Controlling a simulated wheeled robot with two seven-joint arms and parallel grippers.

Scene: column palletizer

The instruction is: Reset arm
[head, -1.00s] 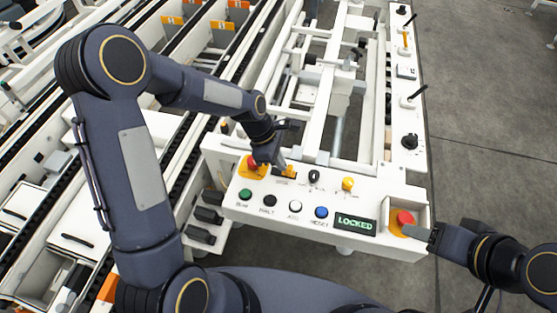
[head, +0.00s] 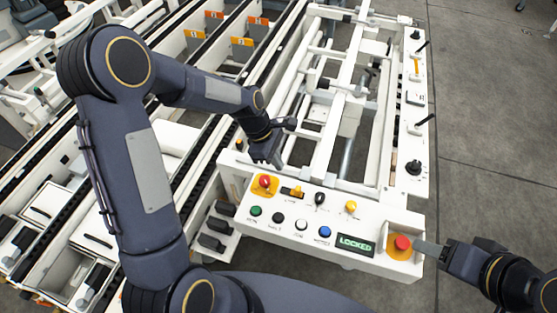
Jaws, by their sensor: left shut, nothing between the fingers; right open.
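My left gripper (head: 268,163) is shut and empty. It hangs just above the back edge of the white control panel (head: 290,248), behind the red button on a yellow plate (head: 264,183) and the small orange switch (head: 292,191). The green display (head: 355,245) reads LOCKED.
The panel also carries a green button (head: 256,211), a blue button (head: 325,231), a black knob (head: 320,198) and a yellow knob (head: 351,207). A white frame machine (head: 345,120) stands behind it. Conveyor lanes run at left. Grey floor (head: 495,120) is clear at right.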

